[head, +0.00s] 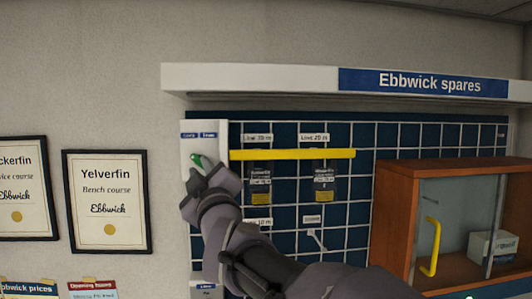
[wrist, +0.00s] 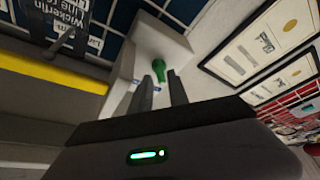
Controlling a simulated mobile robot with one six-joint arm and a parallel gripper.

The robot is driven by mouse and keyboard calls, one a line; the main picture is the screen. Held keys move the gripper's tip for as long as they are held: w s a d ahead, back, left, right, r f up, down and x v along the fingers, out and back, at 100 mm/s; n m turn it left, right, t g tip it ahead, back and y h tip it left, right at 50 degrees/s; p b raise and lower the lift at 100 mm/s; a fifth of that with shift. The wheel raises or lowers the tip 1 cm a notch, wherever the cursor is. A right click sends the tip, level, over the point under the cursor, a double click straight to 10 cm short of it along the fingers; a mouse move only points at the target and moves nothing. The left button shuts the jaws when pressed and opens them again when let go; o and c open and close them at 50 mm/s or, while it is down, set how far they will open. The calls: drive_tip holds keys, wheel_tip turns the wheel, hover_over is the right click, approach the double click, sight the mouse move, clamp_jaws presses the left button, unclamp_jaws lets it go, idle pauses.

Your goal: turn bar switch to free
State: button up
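The bar switch shows as a small green knob (head: 196,159) on a white upright panel (head: 217,145) left of the blue grid board. Two small blue labels sit above it, too small to read surely. In the wrist view the green knob (wrist: 159,70) stands out from the white panel, at the tips of my gripper (wrist: 160,84). The fingers are apart, one on each side of the knob; I cannot tell whether either touches it. In the head view my gripper (head: 200,172) covers part of the panel below the knob.
A yellow bar (head: 292,154) runs across the blue grid board (head: 350,215), in front of hanging packs (head: 325,183). A wooden cabinet (head: 395,215) with a yellow handle (head: 431,246) stands at the right. Framed certificates (head: 107,202) hang on the left wall.

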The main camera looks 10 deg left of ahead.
sight(199, 162)
drive_tip(key=shift+p+x, duration=0.3)
drive_tip(key=shift+x, duration=0.95)
drive_tip(key=shift+s+d+f, duration=0.1)
drive_tip(key=shift+s+d, duration=0.05)
drive_tip(key=shift+c, duration=0.4)
clamp_jaws()
